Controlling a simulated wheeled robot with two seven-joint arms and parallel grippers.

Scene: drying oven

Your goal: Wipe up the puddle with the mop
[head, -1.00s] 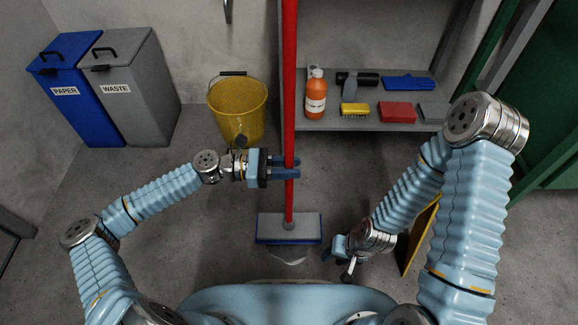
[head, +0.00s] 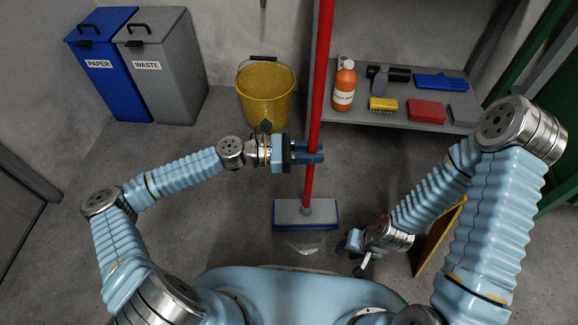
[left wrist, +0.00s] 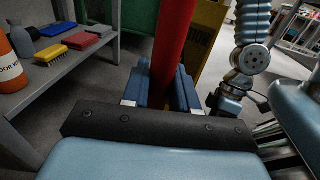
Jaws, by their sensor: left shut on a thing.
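The mop has a red pole (head: 321,90) and a grey head with a blue edge (head: 290,214) flat on the floor. My left gripper (head: 312,152) is shut around the pole, which stands nearly upright. The left wrist view shows the pole (left wrist: 174,45) between the blue fingers (left wrist: 168,88). The puddle (head: 307,246) is a faint, shiny patch on the floor just on my side of the mop head. The mop head may hide part of it. My right gripper (head: 350,243) is low, right of the puddle; its fingers are too unclear to judge.
A yellow bucket (head: 266,95) stands behind my left gripper. A grey shelf (head: 400,121) behind the mop carries an orange bottle (head: 344,88), brushes and sponges. Blue and grey bins (head: 160,85) stand at the back left. A yellow sign (head: 437,240) stands beside my right arm. The floor at left is clear.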

